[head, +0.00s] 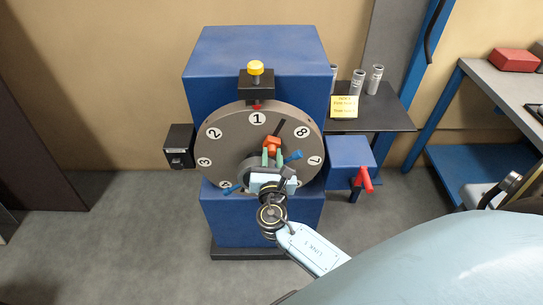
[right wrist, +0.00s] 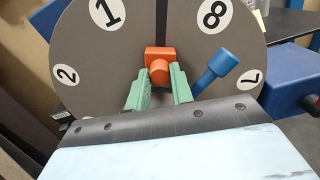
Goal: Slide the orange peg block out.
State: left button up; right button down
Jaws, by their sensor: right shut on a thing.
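The orange peg block (head: 272,142) sits on the face of the grey numbered dial (head: 225,145), right of centre. In the right wrist view the orange peg block (right wrist: 158,53) has a square body and a round orange end facing me. A dark narrow slot (right wrist: 162,20) runs up the dial above it, between the 1 and the 8. My right gripper (head: 272,156) reaches in from below. Its green fingers (right wrist: 162,84) are shut on the block, one on each side. The block's back, where it meets the dial, is hidden. My left gripper is not in view.
A blue handle (right wrist: 215,68) sticks out close to the right of my fingers. A yellow-topped plunger (head: 255,70) stands above the dial. A black box (head: 179,147) is at the left, and a blue box with a red lever (head: 364,179) at the right.

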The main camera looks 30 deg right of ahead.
jog(key=p, duration=0.5)
send_near(281, 124)
jog(key=x, duration=0.4)
jog(key=shift+w+f, duration=0.1)
jog(key=shift+f, duration=0.05)
jog(key=c, duration=1.2)
grip_release()
jog(key=shift+c, duration=0.2)
jog(key=shift+o, duration=0.2)
jog(key=shift+f, duration=0.1)
jog(key=shift+s+a, duration=0.1)
jog(key=shift+s, duration=0.15)
jog(key=b+v, duration=0.1)
jog(key=v, duration=1.2)
